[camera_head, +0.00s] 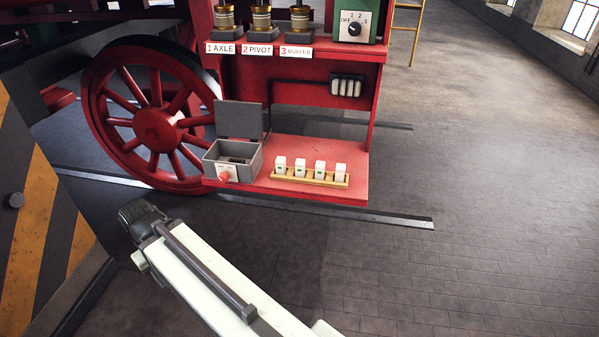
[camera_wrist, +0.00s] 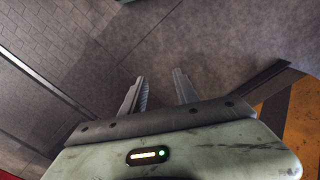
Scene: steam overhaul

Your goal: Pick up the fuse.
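Several white fuses stand in a row in a wooden rack (camera_head: 308,181) on the red lower shelf; one is the leftmost fuse (camera_head: 281,166) and one the rightmost fuse (camera_head: 340,172). Left of the rack is a grey fuse box (camera_head: 246,151) with its lid up and a red knob on its front. My gripper shows in the wrist view (camera_wrist: 160,82) with its two fingers apart and nothing between them, over bare floor. In the head view my arm reaches to the lower left, in front of the wheel and apart from the shelf; the fingers are not clear there.
A red shelf (camera_head: 335,150) carries the rack and box under an upper panel with labelled brass fittings and a dial (camera_head: 355,29). A red spoked wheel (camera_head: 155,125) stands left. A striped yellow-black panel (camera_head: 35,230) is near my arm. The floor at right is clear.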

